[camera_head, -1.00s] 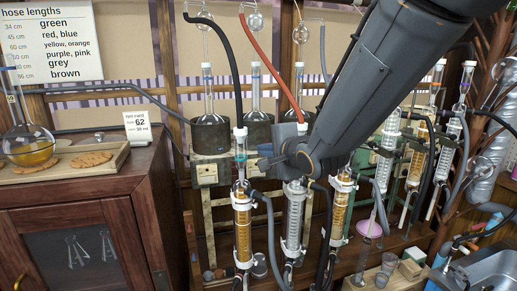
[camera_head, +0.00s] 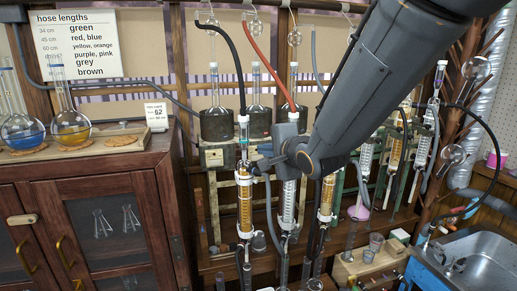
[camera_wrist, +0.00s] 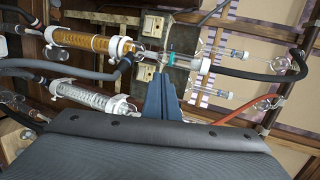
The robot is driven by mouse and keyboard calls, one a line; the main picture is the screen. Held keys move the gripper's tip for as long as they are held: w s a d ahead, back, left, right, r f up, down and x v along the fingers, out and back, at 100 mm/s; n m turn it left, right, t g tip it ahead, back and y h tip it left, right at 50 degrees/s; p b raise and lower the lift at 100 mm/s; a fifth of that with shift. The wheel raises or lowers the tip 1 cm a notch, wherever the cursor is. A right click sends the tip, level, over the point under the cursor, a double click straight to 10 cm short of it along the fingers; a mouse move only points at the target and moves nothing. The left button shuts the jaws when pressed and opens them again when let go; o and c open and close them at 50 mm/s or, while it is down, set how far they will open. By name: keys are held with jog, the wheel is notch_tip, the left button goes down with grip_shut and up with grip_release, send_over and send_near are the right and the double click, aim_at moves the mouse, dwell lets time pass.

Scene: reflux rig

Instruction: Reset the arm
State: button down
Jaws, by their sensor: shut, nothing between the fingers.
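My gripper (camera_head: 258,160) is in front of the glass rig in the head view, at the end of my dark arm, which reaches in from the upper right. In the wrist view my gripper (camera_wrist: 163,78) shows as blue-grey fingers, shut and empty. Its tips are near the joint with a teal clip (camera_wrist: 172,60) above the amber-filled condenser (camera_wrist: 90,40). In the head view that amber condenser (camera_head: 244,207) stands upright just left of my gripper. A clear coiled condenser (camera_head: 288,205) stands just below my wrist. Whether the fingertips touch any glass cannot be told.
A wooden cabinet (camera_head: 120,215) at left bears a blue flask (camera_head: 22,132), an amber flask (camera_head: 70,126) and a card (camera_head: 156,116). Heaters with flasks (camera_head: 215,124) line the shelf behind. Hoses, including a red one (camera_head: 268,65), hang close to my arm. A sink (camera_head: 480,262) is at right.

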jog(key=s+d+f+n+g+h+b, duration=0.2)
jog(key=s+d+f, duration=0.15)
jog(key=f, duration=0.35)
jog(key=s+d+f+n+g+h+b, duration=0.1)
jog(key=s+d+f+n+g+b, duration=0.1)
jog(key=d+f, duration=0.35)
jog(key=s+d+f+n+g+h+b, duration=0.2)
jog(key=s+d+f+n, duration=0.15)
jog(key=f, duration=0.35)
jog(key=s+d+f+n+g+b, duration=0.2)
jog(key=s+f+g, duration=0.1)
jog(key=s+f, duration=0.2)
jog(key=s+d+f+n+g+h+b, duration=0.1)
jog(key=s+d+f+n+g+b, duration=0.1)
jog(key=s+f, duration=0.3)
jog(key=s+d+n+g, duration=0.1)
jog(key=s, duration=0.3)
jog(key=shift+f+n, duration=0.35)
jog(key=shift+s, duration=0.15)
